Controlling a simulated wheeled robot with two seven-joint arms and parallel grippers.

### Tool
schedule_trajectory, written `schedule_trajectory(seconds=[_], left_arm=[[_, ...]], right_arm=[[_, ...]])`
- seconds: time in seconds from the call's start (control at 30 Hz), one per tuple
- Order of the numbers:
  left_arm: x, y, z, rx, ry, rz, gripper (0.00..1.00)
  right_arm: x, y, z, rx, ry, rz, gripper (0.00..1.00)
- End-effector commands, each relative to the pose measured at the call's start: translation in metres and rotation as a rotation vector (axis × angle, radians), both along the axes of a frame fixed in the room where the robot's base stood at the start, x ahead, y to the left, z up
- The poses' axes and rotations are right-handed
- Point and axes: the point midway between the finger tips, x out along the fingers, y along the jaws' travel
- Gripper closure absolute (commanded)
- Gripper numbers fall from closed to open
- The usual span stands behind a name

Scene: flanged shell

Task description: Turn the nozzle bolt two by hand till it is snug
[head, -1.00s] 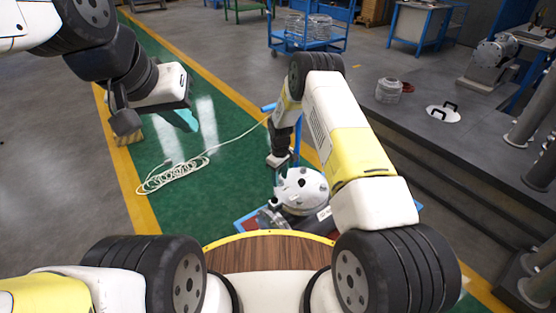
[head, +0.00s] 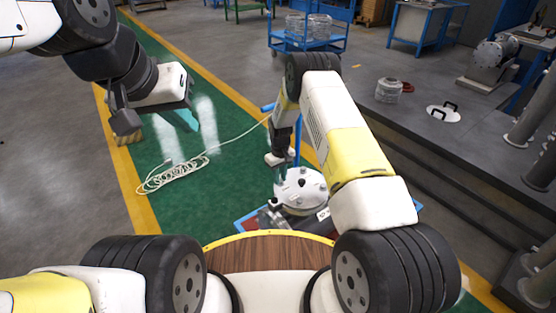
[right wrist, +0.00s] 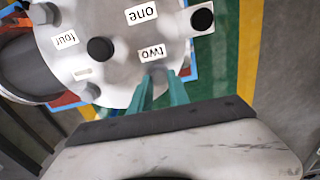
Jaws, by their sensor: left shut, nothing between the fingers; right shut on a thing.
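The flanged shell's round metal cover (head: 312,200) is at the lower centre of the head view, with bolts around its rim. In the right wrist view the cover (right wrist: 110,75) carries labels one, two and four. My right gripper (right wrist: 157,80) has its teal fingers shut on nozzle bolt two (right wrist: 158,70), beside the label two. The fingers hide most of that bolt. In the head view my right gripper (head: 281,176) reaches down to the cover's left far edge. My left gripper (head: 192,122) is shut and empty, raised above the green floor, far from the shell.
A dark round knob (right wrist: 100,49) stands on the cover. A coiled white cable (head: 175,178) lies on the green floor to the left. A blue cart (head: 310,42) stands behind. A raised grey platform (head: 430,130) with steps is on the right.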

Motion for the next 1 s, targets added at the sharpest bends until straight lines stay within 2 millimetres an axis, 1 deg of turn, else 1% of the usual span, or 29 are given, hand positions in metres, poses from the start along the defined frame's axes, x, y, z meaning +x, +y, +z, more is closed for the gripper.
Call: schedule_trajectory(seconds=[0.3, 0.5, 0.73, 1.0], left_arm=[[0.0000, 0.0000, 0.0000, 0.000, 0.000, 0.000, 1.00], [0.0000, 0.0000, 0.0000, 0.000, 0.000, 0.000, 1.00], [0.0000, 0.0000, 0.0000, 0.000, 0.000, 0.000, 1.00], [0.0000, 0.0000, 0.0000, 0.000, 0.000, 0.000, 1.00]], right_arm=[[0.0006, -0.0006, 0.0012, -0.001, -0.001, -0.267, 1.00], [0.0007, -0.0003, 0.0016, 0.000, 0.000, -0.394, 1.00], [0.0010, -0.0008, 0.0020, 0.000, 0.000, -0.484, 1.00], [0.0014, -0.0011, 0.0024, 0.000, -0.001, -0.517, 1.00]])
